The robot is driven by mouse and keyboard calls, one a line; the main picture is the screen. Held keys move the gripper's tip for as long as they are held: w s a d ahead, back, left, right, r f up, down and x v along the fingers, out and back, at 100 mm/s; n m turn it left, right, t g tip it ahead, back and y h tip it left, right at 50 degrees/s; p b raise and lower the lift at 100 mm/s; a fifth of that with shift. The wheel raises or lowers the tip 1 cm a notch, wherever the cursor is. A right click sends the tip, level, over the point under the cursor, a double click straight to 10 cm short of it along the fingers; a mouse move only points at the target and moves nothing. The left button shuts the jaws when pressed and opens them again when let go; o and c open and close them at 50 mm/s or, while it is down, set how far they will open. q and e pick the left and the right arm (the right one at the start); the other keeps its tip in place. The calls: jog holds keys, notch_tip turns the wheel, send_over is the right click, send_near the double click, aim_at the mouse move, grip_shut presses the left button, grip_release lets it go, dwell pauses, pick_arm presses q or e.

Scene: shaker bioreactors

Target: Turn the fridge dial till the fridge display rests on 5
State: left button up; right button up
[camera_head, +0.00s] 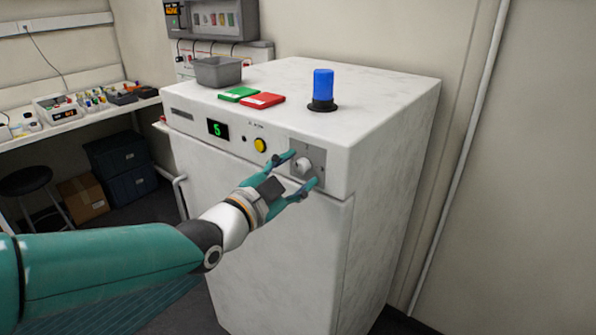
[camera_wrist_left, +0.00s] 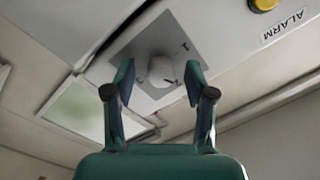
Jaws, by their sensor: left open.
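The fridge (camera_head: 265,230) is a white cabinet with a control strip along its upper front. Its small black display (camera_head: 217,129) shows a green digit that looks like 5, though it is too small to be sure. The fridge dial (camera_head: 303,166) is a pale knob on a grey square plate; it also shows in the left wrist view (camera_wrist_left: 161,71). My left gripper (camera_head: 299,171) is open, with one finger on each side of the dial. In the left wrist view, gaps show between the fingers and the knob. My right gripper is out of view.
A yellow button (camera_head: 260,145) sits left of the dial, near the ALARM label (camera_wrist_left: 284,26). On the fridge top are a blue beacon (camera_head: 323,86), a green pad (camera_head: 239,94), a red pad (camera_head: 262,101) and a grey bin (camera_head: 218,72). A cluttered bench stands left.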

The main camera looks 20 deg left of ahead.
pick_arm(q)
grip_shut()
jog(key=shift+f+b, duration=0.2)
jog(key=shift+b, duration=0.25)
jog(key=n+b, duration=0.3)
jog(key=shift+f+b, duration=0.15)
jog(key=shift+b, duration=0.15)
jog(key=shift+n+b, duration=0.35)
jog(key=shift+n, duration=0.25)
jog(key=shift+r, duration=0.2)
jog(key=shift+c, duration=0.4)
grip_release()
jog(key=shift+o, duration=0.4)
jog(key=shift+r, duration=0.1)
